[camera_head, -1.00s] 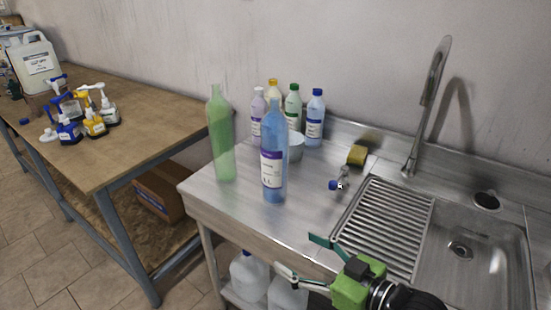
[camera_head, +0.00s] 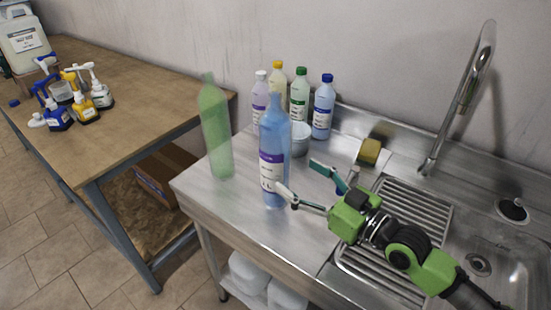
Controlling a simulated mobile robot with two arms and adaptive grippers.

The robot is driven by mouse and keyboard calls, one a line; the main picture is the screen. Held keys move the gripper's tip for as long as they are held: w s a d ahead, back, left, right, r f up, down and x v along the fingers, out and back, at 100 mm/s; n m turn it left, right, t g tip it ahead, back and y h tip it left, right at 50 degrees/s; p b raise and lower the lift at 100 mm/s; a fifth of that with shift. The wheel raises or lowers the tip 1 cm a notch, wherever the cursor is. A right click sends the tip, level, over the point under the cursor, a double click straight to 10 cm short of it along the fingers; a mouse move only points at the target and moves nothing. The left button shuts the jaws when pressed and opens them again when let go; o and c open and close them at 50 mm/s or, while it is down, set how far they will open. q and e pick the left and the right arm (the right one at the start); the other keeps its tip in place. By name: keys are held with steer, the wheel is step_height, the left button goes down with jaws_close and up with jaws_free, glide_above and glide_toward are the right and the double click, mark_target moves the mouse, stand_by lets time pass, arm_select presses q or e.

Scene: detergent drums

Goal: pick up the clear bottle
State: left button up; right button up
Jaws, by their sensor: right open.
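A tall see-through green bottle (camera_head: 216,135) without a label stands upright near the left end of the steel counter. A tall see-through blue bottle (camera_head: 273,150) with a white and purple label stands just right of it, near the front edge. No colourless bottle shows, so I cannot tell which of these is the clear one. My right gripper (camera_head: 299,177) is open and empty, right of the blue bottle. One fingertip overlaps the bottle's lower right side in the picture; I cannot tell whether it touches. My left gripper is out of view.
Several smaller capped bottles (camera_head: 299,97) and a pale container (camera_head: 300,139) stand behind the blue bottle. A yellow sponge (camera_head: 370,151), a drainer (camera_head: 425,209), a tap (camera_head: 465,95) and a sink (camera_head: 500,250) are on the right. A wooden table (camera_head: 130,105) holds spray bottles at left.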

mark_target(287, 168)
steer(key=x, duration=0.2)
steer(key=shift+w+a, duration=0.2)
steer(key=shift+w, duration=0.2)
steer(key=shift+w+a+f, duration=0.1)
steer(key=shift+w+a, duration=0.1)
steer(key=shift+w+a+p, duration=0.3)
steer(key=shift+a+p, duration=0.2)
steer(key=shift+p, duration=0.05)
steer(key=p+x, duration=0.1)
steer(key=x, duration=0.2)
steer(key=shift+w+a, duration=0.15)
steer(key=shift+a, duration=0.1)
steer(key=shift+w+a, duration=0.15)
steer(key=shift+a, duration=0.05)
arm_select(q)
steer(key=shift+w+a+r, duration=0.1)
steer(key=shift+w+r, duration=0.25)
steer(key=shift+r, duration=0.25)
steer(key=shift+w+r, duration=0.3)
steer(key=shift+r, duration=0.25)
arm_select(e)
steer(key=c, duration=1.2)
